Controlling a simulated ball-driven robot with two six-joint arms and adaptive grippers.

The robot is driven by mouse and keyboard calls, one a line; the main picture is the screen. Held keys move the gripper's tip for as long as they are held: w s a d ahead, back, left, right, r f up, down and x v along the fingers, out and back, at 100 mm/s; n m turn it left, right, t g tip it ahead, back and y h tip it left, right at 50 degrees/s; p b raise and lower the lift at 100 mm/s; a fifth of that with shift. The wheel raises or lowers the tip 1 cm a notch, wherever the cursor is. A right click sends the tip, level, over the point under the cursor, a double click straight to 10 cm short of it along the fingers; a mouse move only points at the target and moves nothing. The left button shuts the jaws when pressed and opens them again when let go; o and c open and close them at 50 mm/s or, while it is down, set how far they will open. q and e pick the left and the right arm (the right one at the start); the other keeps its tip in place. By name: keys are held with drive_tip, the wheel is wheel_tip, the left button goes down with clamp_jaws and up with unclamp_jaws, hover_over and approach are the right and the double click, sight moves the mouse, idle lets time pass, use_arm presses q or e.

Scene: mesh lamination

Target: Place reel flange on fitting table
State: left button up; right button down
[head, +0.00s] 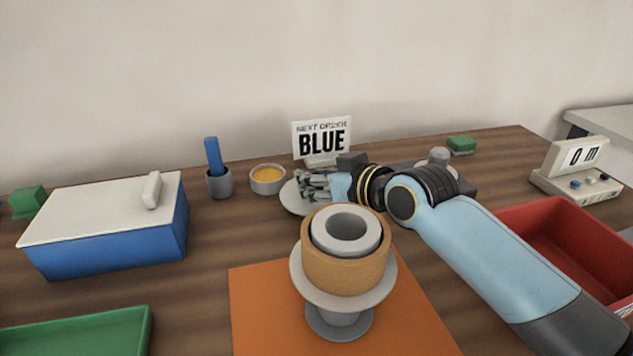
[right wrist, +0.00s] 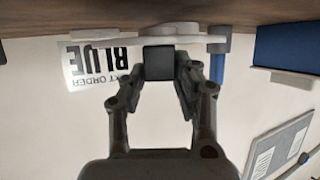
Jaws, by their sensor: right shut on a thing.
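The reel flange, a pale grey disc (head: 290,198), shows behind the tan ring in the head view, partly covered by my right gripper (head: 318,184). In the right wrist view it is a thin edge-on disc (right wrist: 100,42), with a dark block (right wrist: 158,62) held between my shut right fingertips (right wrist: 167,68). The fitting table appears to be the grey round stand (head: 388,278) at front centre. A tan ring (head: 345,272) with a grey hollow core (head: 320,236) sits upright on it. The flange is behind it, apart in the picture. My left gripper is out of view.
An orange mat (head: 255,310) lies under the stand. Behind are an orange-filled bowl (head: 268,180), a grey cup (head: 219,183) and a "BLUE" sign (head: 322,139). A blue box (head: 110,240) stands left, a green tray (head: 80,330) front left, a red bin (head: 560,235) right.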

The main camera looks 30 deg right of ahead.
drive_tip(key=shift+f, duration=0.2)
drive_tip(key=shift+f, duration=0.55)
drive_tip(key=c, duration=1)
unclamp_jaws()
drive_tip(key=shift+s+f, duration=0.1)
drive_tip(key=shift+f, duration=0.05)
drive_tip(key=shift+r, duration=0.3)
drive_tip(key=p+v, duration=0.1)
drive_tip(key=v, duration=1.1)
drive_tip(key=shift+r+p, duration=0.35)
drive_tip(key=shift+r, duration=0.1)
